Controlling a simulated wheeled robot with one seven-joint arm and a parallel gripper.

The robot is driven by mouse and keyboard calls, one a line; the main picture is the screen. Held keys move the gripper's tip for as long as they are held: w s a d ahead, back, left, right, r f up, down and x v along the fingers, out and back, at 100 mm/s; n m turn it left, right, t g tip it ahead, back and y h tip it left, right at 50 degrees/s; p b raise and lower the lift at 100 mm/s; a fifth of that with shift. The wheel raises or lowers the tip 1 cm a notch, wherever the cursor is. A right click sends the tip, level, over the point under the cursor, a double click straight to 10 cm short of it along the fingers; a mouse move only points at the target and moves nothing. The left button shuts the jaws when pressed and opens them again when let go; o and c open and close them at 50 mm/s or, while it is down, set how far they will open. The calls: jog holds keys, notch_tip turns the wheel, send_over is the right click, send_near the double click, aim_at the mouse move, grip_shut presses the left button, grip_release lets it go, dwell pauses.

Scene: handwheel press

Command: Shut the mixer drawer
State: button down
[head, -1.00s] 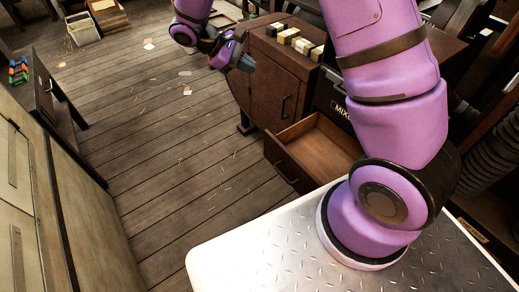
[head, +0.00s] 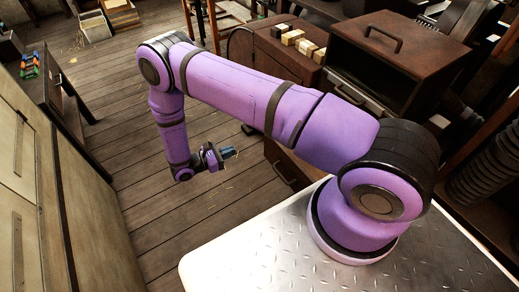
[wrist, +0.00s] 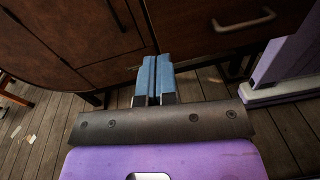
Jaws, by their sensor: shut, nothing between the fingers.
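The mixer drawer (head: 284,163) is a brown wooden drawer low in the dark cabinet. In the head view its front panel and handle show below my arm, standing out towards the floor; my arm hides its inside and the mixer label. In the wrist view a drawer front (wrist: 205,38) with a metal bar handle fills the upper right. My gripper (head: 229,153) is shut and empty, left of the drawer front and apart from it in the head view. In the wrist view the blue fingertips (wrist: 154,62) are together, pointing at the cabinet face near the drawer's left edge.
A brown cabinet (head: 245,50) with wooden blocks on top stands behind my arm. A dark box with a handle (head: 385,50) sits to its right. A pale cupboard (head: 30,190) lines the left. The plank floor (head: 130,190) between is clear.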

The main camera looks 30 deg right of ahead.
notch_tip(320, 180, down, 5)
jog(key=s+n+t, duration=0.2)
send_near(268, 146)
jog(key=shift+h, duration=0.4)
jog(key=d, duration=0.7)
jog(key=shift+w+d+f, duration=0.25)
jog(key=shift+w+f, duration=0.05)
jog(key=shift+f, duration=0.1)
jog(key=d, duration=0.8)
jog(key=w+d, duration=0.1)
jog(key=d, duration=1.5)
jog(key=shift+w+d, duration=0.15)
jog(key=shift+d, duration=0.15)
jog(key=shift+d+r, duration=0.1)
jog(key=shift+d, duration=0.45)
